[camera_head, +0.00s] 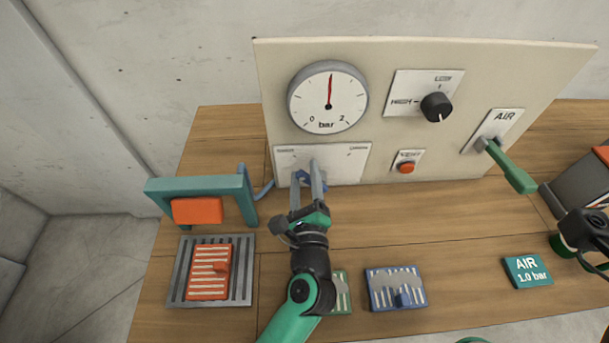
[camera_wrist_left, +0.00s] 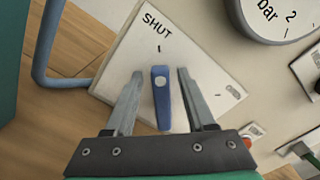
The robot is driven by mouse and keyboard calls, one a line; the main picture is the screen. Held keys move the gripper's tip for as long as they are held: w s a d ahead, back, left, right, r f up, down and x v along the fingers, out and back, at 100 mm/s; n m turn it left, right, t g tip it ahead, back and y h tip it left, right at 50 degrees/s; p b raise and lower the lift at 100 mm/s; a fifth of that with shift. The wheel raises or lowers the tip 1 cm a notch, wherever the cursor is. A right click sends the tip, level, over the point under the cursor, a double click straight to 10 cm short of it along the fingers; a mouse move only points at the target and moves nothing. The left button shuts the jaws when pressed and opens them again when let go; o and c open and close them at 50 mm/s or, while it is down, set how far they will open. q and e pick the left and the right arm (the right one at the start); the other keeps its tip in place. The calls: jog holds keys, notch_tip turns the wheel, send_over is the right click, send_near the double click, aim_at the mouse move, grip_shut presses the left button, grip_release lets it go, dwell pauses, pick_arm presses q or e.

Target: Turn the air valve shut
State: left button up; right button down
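A blue lever (camera_wrist_left: 162,98) is mounted on a white plate (camera_wrist_left: 205,45) marked SHUT at one corner; the plate's other marking is too small to read. In the head view this plate (camera_head: 345,160) is below the gauge, and the lever is mostly hidden by my fingers. My left gripper (camera_head: 308,178) is open, its fingers (camera_wrist_left: 160,95) on either side of the lever with small gaps. A green lever (camera_head: 512,168) slants down from a separate plate marked AIR (camera_head: 503,118) at the panel's right. My right gripper's fingers do not show.
The gauge (camera_head: 328,97) needle points straight up. A black knob (camera_head: 436,107) and red button (camera_head: 406,168) are on the panel. A teal frame (camera_head: 200,184), red block (camera_head: 209,272), blue block (camera_head: 396,288) and AIR 1.0 bar card (camera_head: 527,271) are on the table.

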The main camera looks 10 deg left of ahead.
pick_arm(q)
jog(key=shift+s+d, duration=0.1)
jog(key=shift+s, duration=0.2)
jog(key=p+v, duration=0.3)
jog(key=v, duration=0.8)
